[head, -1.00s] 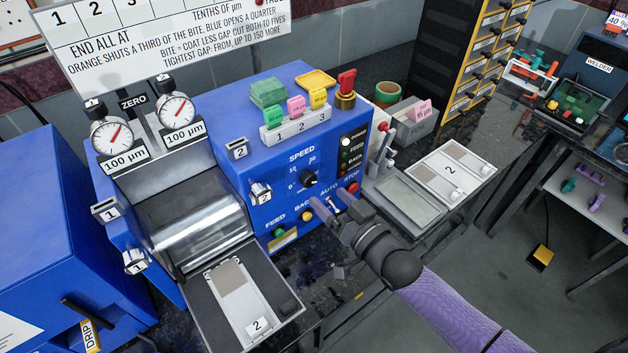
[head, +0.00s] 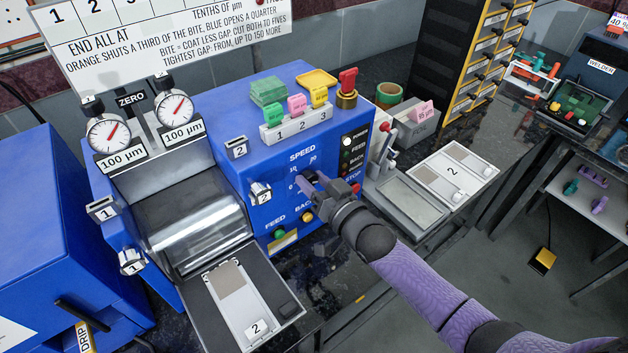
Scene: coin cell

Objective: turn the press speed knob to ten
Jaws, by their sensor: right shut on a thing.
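The blue press (head: 213,139) stands in the middle with a steel roller at its front. Its speed dial, under the SPEED label (head: 302,154), is on the front panel with small scale numbers around it. My right gripper (head: 306,182) is at the dial, its fingers shut on the speed knob. The fingers hide most of the knob, so its pointer cannot be read. My left gripper is not in view.
Green FEED (head: 279,234) and yellow BACK (head: 307,217) buttons lie below the dial, with a red STOP button (head: 355,188) to the right. A red-handled lever (head: 385,128) stands right of the press. Two gauges (head: 108,133) sit at upper left.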

